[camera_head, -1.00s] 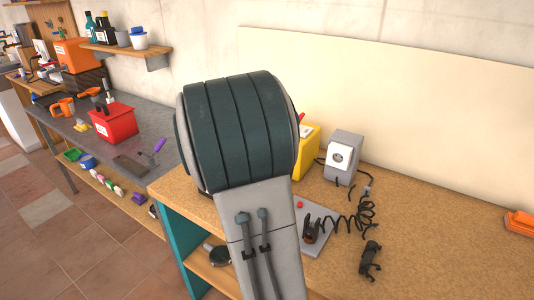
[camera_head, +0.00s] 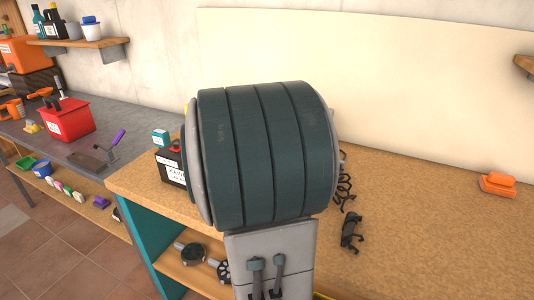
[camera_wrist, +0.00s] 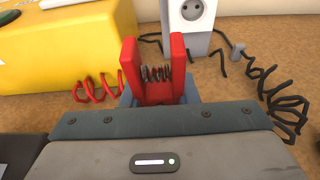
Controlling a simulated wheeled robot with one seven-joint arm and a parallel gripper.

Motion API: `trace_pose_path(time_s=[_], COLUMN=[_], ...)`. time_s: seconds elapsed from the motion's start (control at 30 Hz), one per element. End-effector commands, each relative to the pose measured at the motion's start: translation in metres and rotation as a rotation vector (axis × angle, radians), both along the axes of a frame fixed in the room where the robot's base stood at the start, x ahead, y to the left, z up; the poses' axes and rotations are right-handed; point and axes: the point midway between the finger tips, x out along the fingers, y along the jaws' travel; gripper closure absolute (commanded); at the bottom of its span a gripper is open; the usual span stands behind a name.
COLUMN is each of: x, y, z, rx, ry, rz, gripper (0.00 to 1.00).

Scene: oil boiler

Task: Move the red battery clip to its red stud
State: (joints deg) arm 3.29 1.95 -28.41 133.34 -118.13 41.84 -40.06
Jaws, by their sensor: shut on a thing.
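In the wrist view the red battery clip (camera_wrist: 158,92) stands between the blue-grey fingers of my gripper (camera_wrist: 160,98), its two red arms pointing away. My gripper is shut on it. A coiled red cable (camera_wrist: 93,90) runs left from it towards the yellow box (camera_wrist: 68,45). In the head view my arm hides the gripper and the clip. A black battery (camera_head: 171,170) with a white label stands at the bench's left, partly behind my arm.
A black clip (camera_head: 350,232) lies on the cork bench top (camera_head: 430,220) right of my arm. A grey socket box (camera_wrist: 190,22) stands beyond the clip, with a coiled black cable (camera_wrist: 285,105) at right. An orange thing (camera_head: 497,184) lies far right. The bench's right side is largely clear.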

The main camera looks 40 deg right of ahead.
Motion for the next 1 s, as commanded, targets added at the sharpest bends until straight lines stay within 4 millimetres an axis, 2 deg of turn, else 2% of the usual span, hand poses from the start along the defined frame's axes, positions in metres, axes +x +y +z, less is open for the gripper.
trace_pose_path(time_s=[0.57, 0.77, 1.0], x=[-0.003, -0.003, -0.003], y=[-0.002, -0.002, -0.002], z=[-0.005, -0.017, -0.04], rx=[0.0, 0.0, 0.0], ry=[0.0, 0.0, -0.001], rz=[0.0, 0.0, 0.0], gripper=[0.98, 0.98, 0.98])
